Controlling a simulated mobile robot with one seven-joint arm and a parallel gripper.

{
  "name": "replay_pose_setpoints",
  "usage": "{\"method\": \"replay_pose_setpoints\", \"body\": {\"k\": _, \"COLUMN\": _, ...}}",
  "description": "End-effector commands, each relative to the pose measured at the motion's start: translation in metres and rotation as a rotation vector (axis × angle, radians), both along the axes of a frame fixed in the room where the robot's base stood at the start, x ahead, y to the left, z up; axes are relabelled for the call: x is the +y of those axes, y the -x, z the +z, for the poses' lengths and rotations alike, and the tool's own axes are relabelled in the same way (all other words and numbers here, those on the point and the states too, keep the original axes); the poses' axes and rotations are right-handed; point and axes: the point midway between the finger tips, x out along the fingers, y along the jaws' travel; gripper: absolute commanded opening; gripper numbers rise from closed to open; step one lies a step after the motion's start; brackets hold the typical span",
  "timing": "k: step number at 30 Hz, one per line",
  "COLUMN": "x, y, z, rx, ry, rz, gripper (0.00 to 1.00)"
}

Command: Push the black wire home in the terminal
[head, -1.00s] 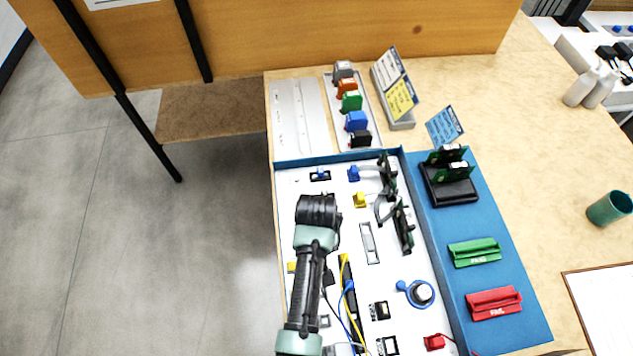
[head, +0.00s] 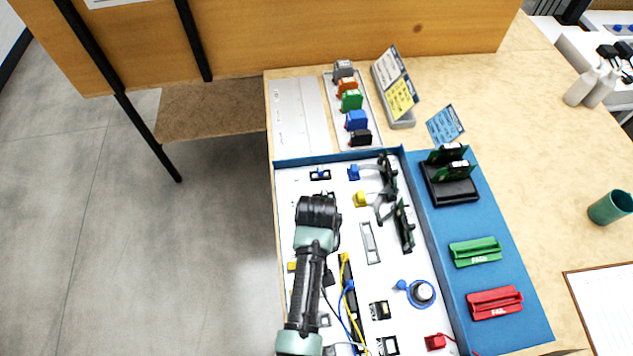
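My gripper (head: 318,210) is over the left part of the white panel (head: 285,215), seen from above and behind. Its fingers and whatever lies between them are hidden under its dark body. A small black plug (head: 328,278) with a thin black wire shows just right of my forearm; the rest of that wire is hard to follow. A dark terminal with a blue plug (head: 320,174) sits beyond my gripper. Another dark fitting (head: 325,195) is partly covered by my gripper. I cannot tell which terminal the black wire is at or how deep it sits.
Green boards (head: 404,226) stand upright on the panel to the right, with a grey curved part (head: 378,205) beside them. Yellow and blue wires (head: 349,300) run right of my forearm. A blue tray rim (head: 340,157) borders the panel. Green (head: 475,252) and red (head: 494,303) holders lie right.

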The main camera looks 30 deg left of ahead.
Motion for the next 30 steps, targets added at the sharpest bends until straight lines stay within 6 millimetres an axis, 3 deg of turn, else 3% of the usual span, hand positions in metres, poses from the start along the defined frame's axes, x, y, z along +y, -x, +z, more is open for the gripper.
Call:
{"method": "replay_pose_setpoints", "body": {"k": 10, "x": 0.0000, "y": -0.0002, "z": -0.0031, "rx": 0.000, "ry": 0.000, "rz": 0.000, "gripper": 0.00}}
{"method": "replay_pose_setpoints", "body": {"k": 11, "x": 0.0000, "y": -0.0002, "z": -0.0031, "rx": 0.000, "ry": 0.000, "rz": 0.000, "gripper": 0.22}}
{"method": "replay_pose_setpoints", "body": {"k": 16, "x": 0.0001, "y": -0.0002, "z": -0.0030, "rx": 0.000, "ry": 0.000, "rz": 0.000, "gripper": 0.52}}
{"method": "replay_pose_setpoints", "body": {"k": 22, "x": 0.0001, "y": -0.0001, "z": -0.0031, "rx": 0.000, "ry": 0.000, "rz": 0.000, "gripper": 0.53}}
{"method": "replay_pose_setpoints", "body": {"k": 23, "x": 0.0001, "y": -0.0001, "z": -0.0031, "rx": 0.000, "ry": 0.000, "rz": 0.000, "gripper": 0.55}}
{"method": "replay_pose_setpoints", "body": {"k": 26, "x": 0.0001, "y": -0.0001, "z": -0.0031, "rx": 0.000, "ry": 0.000, "rz": 0.000, "gripper": 0.73}}
{"method": "replay_pose_setpoints", "body": {"k": 30, "x": 0.0000, "y": 0.0000, "z": -0.0031, "rx": 0.000, "ry": 0.000, "rz": 0.000, "gripper": 0.73}}
